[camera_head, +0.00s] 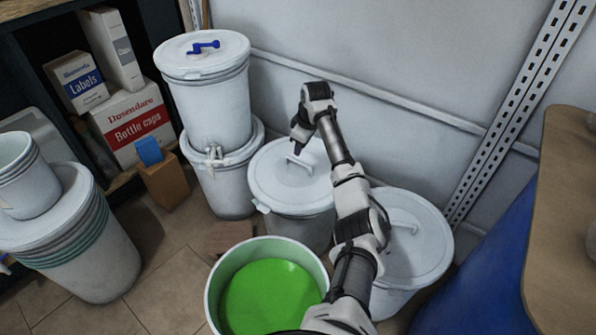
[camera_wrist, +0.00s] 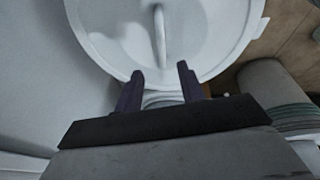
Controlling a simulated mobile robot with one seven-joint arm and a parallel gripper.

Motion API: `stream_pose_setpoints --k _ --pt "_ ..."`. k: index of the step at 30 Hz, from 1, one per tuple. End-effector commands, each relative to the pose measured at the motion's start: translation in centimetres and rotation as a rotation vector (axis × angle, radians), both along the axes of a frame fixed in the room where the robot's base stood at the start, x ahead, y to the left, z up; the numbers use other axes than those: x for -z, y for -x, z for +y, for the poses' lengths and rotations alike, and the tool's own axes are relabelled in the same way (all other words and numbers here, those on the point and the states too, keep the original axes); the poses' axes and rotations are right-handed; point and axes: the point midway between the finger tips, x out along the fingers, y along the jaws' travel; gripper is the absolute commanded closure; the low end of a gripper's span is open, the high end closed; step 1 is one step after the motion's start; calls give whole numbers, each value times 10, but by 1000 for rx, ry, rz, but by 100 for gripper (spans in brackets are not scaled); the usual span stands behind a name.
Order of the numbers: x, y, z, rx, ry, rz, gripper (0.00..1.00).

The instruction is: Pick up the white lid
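A round white lid (camera_head: 275,187) with a raised bar handle (camera_head: 300,162) covers the middle drum by the wall. My gripper (camera_head: 299,147) is above the far part of this lid, close to the handle. In the wrist view the lid (camera_wrist: 115,30) fills the top, with its handle (camera_wrist: 160,35) upright in the picture. My gripper (camera_wrist: 160,70) is open there, with nothing between its dark fingers; the handle lies beyond the fingertips. Two more white lids show: one on the tall stack (camera_head: 180,62) with a blue object on it, one on the right drum (camera_head: 425,240), partly behind my arm.
An open bucket of green liquid (camera_head: 270,295) stands in front of the middle drum. Stacked white buckets (camera_head: 75,240) stand at the left. A shelf holds boxes (camera_head: 130,120). A brown tabletop (camera_head: 560,200) and blue drum (camera_head: 485,265) are at the right.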

Motion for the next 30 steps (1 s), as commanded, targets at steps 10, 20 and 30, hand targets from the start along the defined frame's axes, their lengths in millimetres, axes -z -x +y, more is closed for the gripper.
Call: stream_pose_setpoints --k 10,20,30 --pt "34 -6 5 -1 0 0 61" --pt "73 -13 11 -1 1 -1 61" --pt "73 -14 11 -1 0 -1 74"
